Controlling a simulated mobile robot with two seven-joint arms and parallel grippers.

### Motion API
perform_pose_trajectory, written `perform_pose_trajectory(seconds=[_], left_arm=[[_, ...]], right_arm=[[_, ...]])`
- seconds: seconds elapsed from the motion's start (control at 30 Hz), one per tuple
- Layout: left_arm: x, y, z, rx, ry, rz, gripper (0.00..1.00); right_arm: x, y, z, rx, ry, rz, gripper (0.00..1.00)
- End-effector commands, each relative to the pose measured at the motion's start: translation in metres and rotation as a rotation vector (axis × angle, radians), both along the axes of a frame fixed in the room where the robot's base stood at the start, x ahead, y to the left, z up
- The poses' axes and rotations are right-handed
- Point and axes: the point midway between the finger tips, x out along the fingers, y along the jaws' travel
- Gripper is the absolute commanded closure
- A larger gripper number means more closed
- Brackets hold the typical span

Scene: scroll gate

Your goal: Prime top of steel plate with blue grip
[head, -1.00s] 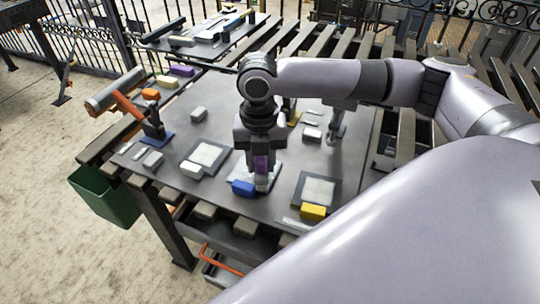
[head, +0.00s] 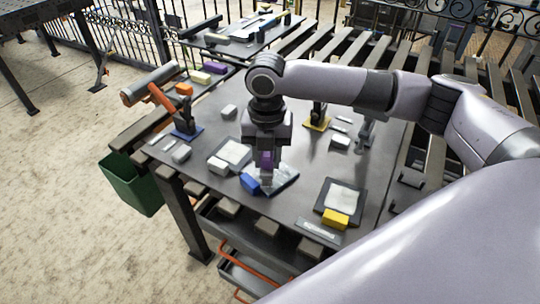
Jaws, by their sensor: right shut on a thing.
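The steel plate with the blue grip (head: 250,184) lies near the front edge of the table, its light face (head: 287,178) partly hidden under my right gripper. My right gripper (head: 267,163) points down over this plate, shut on a purple-gripped tool (head: 267,158). The tool's pale lower end is at the plate's top; I cannot tell surely if it touches. A plate with a white grip (head: 218,165) lies to the left, and one with a yellow grip (head: 335,219) to the right. My left gripper is not in view.
The dark table (head: 300,207) has slatted edges. A clamp on a blue base (head: 187,133) and an orange-handled roller-like tool (head: 148,86) are at the left. A yellow-based clamp (head: 317,122) stands behind the arm. A green bin (head: 131,184) hangs at the left front.

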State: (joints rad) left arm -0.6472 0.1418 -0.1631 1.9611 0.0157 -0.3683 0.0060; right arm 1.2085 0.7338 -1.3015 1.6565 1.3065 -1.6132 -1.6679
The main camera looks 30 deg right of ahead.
Motion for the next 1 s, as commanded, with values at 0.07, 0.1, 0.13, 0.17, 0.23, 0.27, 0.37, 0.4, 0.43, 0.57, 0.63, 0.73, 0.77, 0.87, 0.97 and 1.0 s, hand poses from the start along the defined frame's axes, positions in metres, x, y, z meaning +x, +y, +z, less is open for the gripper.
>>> perform_pose_trajectory(seconds=[0.07,0.1,0.13,0.17,0.23,0.27,0.37,0.4,0.43,0.57,0.63,0.73,0.77,0.87,0.97,1.0], left_arm=[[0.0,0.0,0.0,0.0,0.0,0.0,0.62],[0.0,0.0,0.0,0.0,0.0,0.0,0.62],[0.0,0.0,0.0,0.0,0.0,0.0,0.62],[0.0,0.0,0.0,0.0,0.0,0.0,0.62],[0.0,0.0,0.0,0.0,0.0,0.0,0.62],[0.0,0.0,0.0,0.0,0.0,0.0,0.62],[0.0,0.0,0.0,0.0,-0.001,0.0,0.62],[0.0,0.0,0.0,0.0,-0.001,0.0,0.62],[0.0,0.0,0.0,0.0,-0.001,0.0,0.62],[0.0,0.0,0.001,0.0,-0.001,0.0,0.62],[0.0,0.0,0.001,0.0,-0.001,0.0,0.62],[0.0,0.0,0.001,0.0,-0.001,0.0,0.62],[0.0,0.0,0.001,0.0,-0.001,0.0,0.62],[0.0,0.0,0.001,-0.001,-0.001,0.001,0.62],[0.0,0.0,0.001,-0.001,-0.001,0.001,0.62],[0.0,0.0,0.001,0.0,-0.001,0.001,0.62]], right_arm=[[0.001,0.0,0.002,0.001,-0.003,-0.001,0.92],[0.001,0.0,0.003,0.002,-0.004,-0.001,0.92],[0.001,0.0,0.005,0.002,-0.005,-0.001,0.92],[0.001,0.0,0.008,0.002,-0.005,-0.001,0.92],[0.001,0.0,0.015,0.002,-0.005,-0.001,0.92],[0.001,0.0,0.018,0.001,-0.006,-0.001,0.92],[0.001,0.0,0.028,0.002,-0.005,-0.001,0.92],[0.001,0.0,0.032,0.002,-0.004,-0.001,0.92],[0.001,0.0,0.035,0.001,-0.003,-0.001,0.92],[0.001,0.0,0.048,0.001,-0.004,-0.001,0.92],[0.0,0.0,0.054,0.001,-0.003,0.0,0.92],[0.0,0.0,0.059,0.001,-0.002,0.0,0.92],[0.0,0.0,0.06,0.0,-0.001,0.0,0.92],[0.0,0.0,0.061,0.0,0.0,0.0,0.92],[0.0,0.0,0.061,0.0,0.0,0.0,0.92],[0.0,0.0,0.061,0.0,0.0,0.0,0.92]])
